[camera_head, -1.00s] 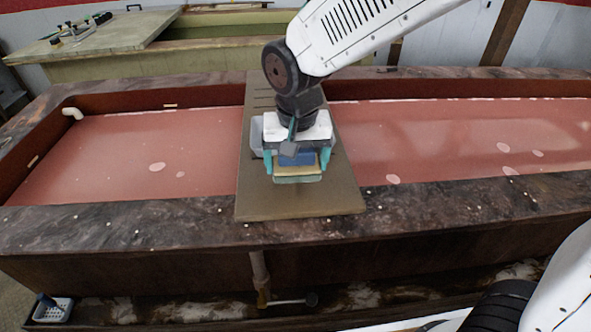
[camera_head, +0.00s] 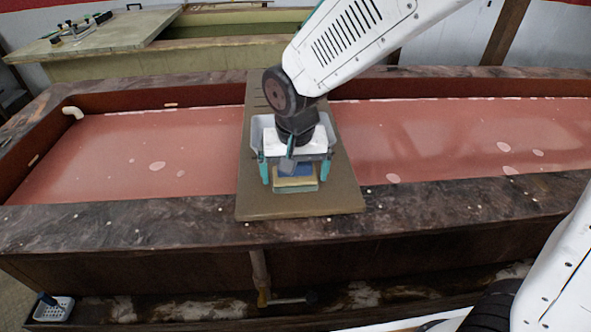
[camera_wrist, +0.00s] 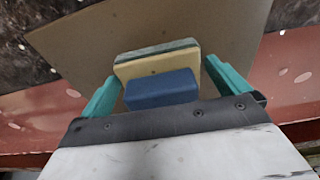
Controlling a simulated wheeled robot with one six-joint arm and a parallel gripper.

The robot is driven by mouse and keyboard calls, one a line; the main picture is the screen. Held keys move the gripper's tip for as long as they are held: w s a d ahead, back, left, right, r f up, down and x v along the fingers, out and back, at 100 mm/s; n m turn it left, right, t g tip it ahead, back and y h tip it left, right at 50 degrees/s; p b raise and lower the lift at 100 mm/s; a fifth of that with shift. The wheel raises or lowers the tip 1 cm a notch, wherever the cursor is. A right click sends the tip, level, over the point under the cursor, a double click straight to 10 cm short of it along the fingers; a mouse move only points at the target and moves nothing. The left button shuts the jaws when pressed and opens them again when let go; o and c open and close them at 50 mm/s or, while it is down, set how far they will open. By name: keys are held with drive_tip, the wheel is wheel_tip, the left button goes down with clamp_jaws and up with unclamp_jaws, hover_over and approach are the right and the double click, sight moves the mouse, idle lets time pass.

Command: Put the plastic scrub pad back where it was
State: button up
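The scrub pad (camera_head: 296,184) seems to be the layered block with a blue top, a yellow middle and a green face. It is at the front part of the brown board, at or just above it; any contact is hidden. It also shows in the wrist view (camera_wrist: 157,66), with its blue part nearest the camera. My gripper (camera_head: 295,172) is above it, with teal fingers on either side. Narrow gaps show between the fingers and the pad, so the gripper looks open around it. In the wrist view the fingertips (camera_wrist: 160,70) flank the yellow layer.
A light grey tray (camera_head: 327,128) stands on the board (camera_head: 345,195) behind my gripper and is partly hidden by it. The board spans a long trough (camera_head: 130,160) with a reddish floor and dark stone rims. A small white basket (camera_head: 60,312) is at the lower left.

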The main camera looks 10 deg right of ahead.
sight(295, 179)
wheel_tip(295, 179, up, 12)
drive_tip(key=s, duration=0.2)
drive_tip(key=s+d, duration=1.7)
drive_tip(key=d, duration=0.4)
drive_tip(key=shift+s+r, duration=0.3)
drive_tip(key=shift+r, duration=0.05)
